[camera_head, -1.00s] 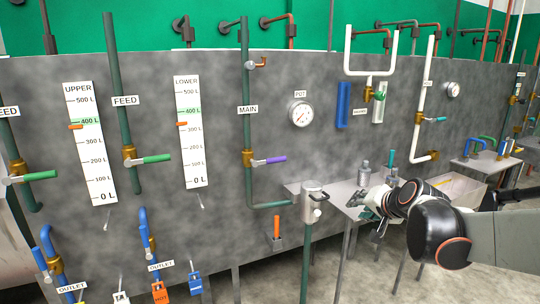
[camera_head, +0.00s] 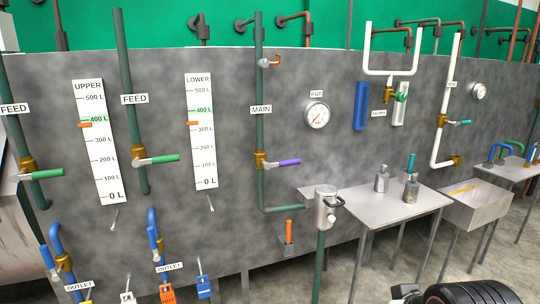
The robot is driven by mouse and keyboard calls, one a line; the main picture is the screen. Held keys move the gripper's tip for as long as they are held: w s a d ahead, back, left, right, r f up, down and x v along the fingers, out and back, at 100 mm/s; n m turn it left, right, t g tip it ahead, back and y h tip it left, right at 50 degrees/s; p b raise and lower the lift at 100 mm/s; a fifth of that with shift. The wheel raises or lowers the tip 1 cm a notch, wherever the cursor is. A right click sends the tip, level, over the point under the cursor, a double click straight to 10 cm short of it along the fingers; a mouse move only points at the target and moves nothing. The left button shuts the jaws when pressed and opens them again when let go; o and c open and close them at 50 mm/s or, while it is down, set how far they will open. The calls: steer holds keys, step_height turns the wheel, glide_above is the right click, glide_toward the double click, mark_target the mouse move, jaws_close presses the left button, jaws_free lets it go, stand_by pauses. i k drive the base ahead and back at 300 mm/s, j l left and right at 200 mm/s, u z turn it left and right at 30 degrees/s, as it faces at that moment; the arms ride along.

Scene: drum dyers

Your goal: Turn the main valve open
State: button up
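The main valve (camera_head: 261,160) is a brass body on the vertical green pipe beneath the MAIN label (camera_head: 261,109). Its purple lever (camera_head: 284,162) points right, nearly level and across the pipe. Below the valve, the pipe bends right toward a grey metal pot (camera_head: 326,207) on a green post. Part of my arm shows at the bottom right edge, well away from the valve. The fingers of my gripper are not visible. Nothing touches the purple lever.
Two feed valves with green levers (camera_head: 48,174) (camera_head: 160,159) are at left. A metal table (camera_head: 385,207) with canisters stands right of the pot, before a grey box (camera_head: 480,203). An orange-handled tool (camera_head: 289,232) stands below the main pipe. The wall around the purple lever is clear.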

mark_target(268, 166)
steer(key=i+l+u, duration=0.25)
steer(key=i, duration=0.3)
steer(key=i+l+u, duration=0.2)
steer(key=i, duration=0.3)
steer(key=i+l+u, duration=0.25)
steer(key=i+l, duration=0.2)
steer(key=i, duration=0.05)
